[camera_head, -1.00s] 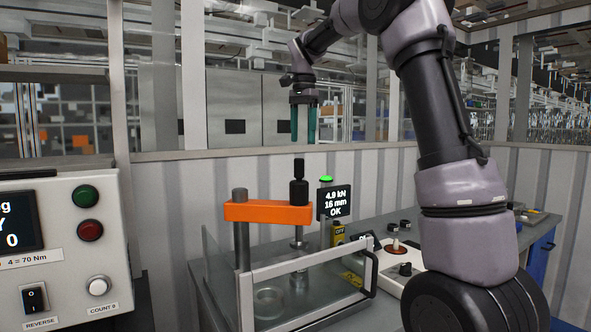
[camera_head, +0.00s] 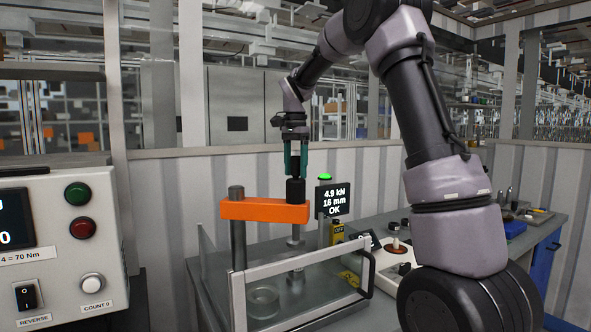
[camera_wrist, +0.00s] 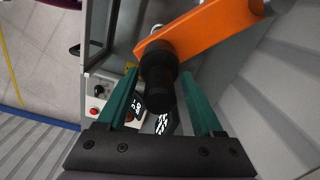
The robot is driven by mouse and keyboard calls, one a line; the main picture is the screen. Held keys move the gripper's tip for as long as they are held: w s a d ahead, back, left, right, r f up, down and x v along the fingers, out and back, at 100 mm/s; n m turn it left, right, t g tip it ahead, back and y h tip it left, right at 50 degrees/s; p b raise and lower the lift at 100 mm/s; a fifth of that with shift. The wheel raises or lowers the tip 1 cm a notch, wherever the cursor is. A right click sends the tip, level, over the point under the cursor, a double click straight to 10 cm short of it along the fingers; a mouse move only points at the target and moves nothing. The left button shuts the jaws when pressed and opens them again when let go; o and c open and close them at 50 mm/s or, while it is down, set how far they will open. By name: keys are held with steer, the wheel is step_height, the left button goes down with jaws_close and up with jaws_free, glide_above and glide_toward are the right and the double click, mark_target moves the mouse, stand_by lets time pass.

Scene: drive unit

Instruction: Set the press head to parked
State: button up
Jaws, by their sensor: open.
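The press has an orange crossbar (camera_head: 265,210) on a grey column, with a black knob (camera_head: 296,191) on top of a steel ram (camera_head: 296,240). My gripper (camera_head: 296,172) is above the knob, pointing down, its green fingers open on either side of the knob's top. In the wrist view the black knob (camera_wrist: 158,80) lies between the two spread fingers (camera_wrist: 165,95), with the orange crossbar (camera_wrist: 200,35) behind it. I cannot tell whether a finger touches it. The display (camera_head: 334,201) beside the press reads 4.9 kN, 16 mm, OK, under a green light.
A clear guard with a metal frame (camera_head: 300,263) stands in front of the press, around a round fixture (camera_head: 263,300). A control box with buttons (camera_head: 60,240) is at the left. A white panel with a red knob (camera_head: 396,247) is at the right.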

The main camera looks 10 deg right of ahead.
steer(key=shift+f, duration=0.1)
jaws_close()
stand_by(1.4)
